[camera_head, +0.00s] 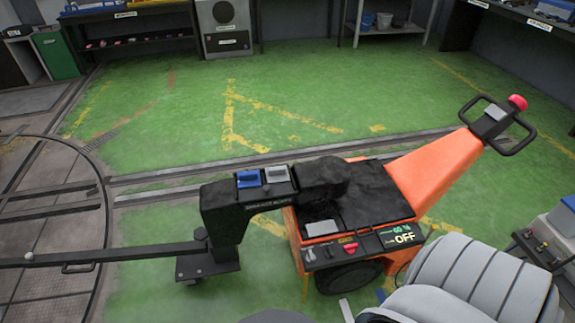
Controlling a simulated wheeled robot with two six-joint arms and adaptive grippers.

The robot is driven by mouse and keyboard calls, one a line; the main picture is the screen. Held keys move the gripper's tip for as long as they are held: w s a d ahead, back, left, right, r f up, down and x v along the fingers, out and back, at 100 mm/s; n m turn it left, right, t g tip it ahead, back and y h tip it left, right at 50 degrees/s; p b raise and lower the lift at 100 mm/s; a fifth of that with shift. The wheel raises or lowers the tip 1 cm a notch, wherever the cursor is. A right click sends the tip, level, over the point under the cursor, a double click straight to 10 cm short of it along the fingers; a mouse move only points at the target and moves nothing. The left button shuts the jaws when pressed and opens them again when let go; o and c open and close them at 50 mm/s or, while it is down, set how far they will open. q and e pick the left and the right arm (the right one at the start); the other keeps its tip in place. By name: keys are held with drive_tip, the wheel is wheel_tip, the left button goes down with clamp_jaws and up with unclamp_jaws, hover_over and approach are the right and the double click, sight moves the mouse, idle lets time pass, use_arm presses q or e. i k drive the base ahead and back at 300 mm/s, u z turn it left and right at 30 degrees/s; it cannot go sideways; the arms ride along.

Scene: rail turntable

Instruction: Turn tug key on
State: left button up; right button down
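The orange tug (440,172) stands on the green floor, right of centre. Its black front panel (330,252) carries a small red control (350,247) and a small light-coloured part (310,254) at its left end. I cannot tell for sure which of them is the key. The panel display (400,237) reads "60 %" and "OFF". My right arm comes in at the bottom right. Its gripper (364,304) seems to show only in part at the bottom edge, below the panel and apart from it; its opening is unclear. My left gripper is not in view.
A black coupling arm with a blue switch (247,178) and a grey switch (277,174) stands left of the tug. A drawbar (130,254) runs left over the turntable rails. The tug's tiller (497,115) has a red button (517,102). The green floor behind is clear.

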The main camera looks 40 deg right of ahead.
sight(310, 258)
drive_tip(key=i, duration=1.15)
drive_tip(key=z, duration=2.8)
